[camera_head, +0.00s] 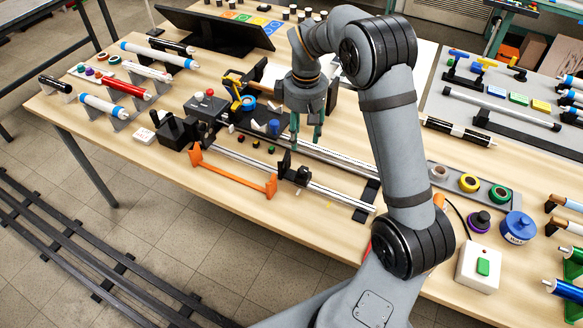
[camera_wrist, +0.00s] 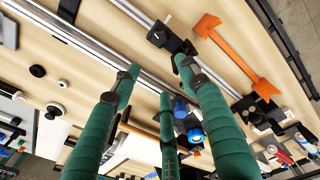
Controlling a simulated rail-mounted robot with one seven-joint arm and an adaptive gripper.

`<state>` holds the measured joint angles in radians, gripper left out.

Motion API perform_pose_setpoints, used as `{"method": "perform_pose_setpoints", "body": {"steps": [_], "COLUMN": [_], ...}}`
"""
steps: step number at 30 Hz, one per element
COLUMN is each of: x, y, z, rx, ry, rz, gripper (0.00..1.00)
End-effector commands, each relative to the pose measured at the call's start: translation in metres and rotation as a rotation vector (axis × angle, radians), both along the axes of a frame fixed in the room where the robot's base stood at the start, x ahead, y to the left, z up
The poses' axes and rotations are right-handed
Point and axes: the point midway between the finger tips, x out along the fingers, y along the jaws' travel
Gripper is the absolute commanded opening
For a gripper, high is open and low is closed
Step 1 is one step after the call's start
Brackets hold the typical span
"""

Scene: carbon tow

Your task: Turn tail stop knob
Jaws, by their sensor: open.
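A black tail stop carriage (camera_head: 299,176) sits on the front metal rail, right of the orange bracket. In the wrist view the black carriage (camera_wrist: 172,40) has a dark round top with a short white line, which looks like the knob. My gripper (camera_head: 306,138) has green fingers, hangs down above the rails, and is behind the carriage in the head view. In the wrist view the fingers (camera_wrist: 160,82) are spread with nothing between them. One fingertip appears close to the carriage in the picture; I cannot tell whether it touches.
An orange bracket (camera_head: 232,175) spans the front of the rail. A black motor-like unit (camera_head: 175,130) stands at the rail's left end. A blue tape roll (camera_head: 248,103) and small knobs lie behind. A green-button box (camera_head: 479,268) sits at the front right. Bare wood lies left of the bracket.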

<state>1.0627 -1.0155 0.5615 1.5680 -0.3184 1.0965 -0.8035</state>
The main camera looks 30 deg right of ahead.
Motion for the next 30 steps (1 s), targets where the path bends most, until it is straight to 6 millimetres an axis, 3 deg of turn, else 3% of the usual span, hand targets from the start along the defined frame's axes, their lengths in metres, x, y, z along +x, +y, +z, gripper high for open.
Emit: {"method": "perform_pose_setpoints", "body": {"steps": [3,10,24,30], "x": [-0.019,-0.023,-0.023,-0.022], "y": [0.004,0.005,0.005,0.005], "z": [-0.002,-0.011,-0.089,-0.104], "rx": [0.010,0.012,0.013,0.012], "ry": [0.067,0.082,0.081,0.077], "rz": [0.131,0.245,0.242,0.242], "gripper": [0.44,0.44,0.44,0.44]}}
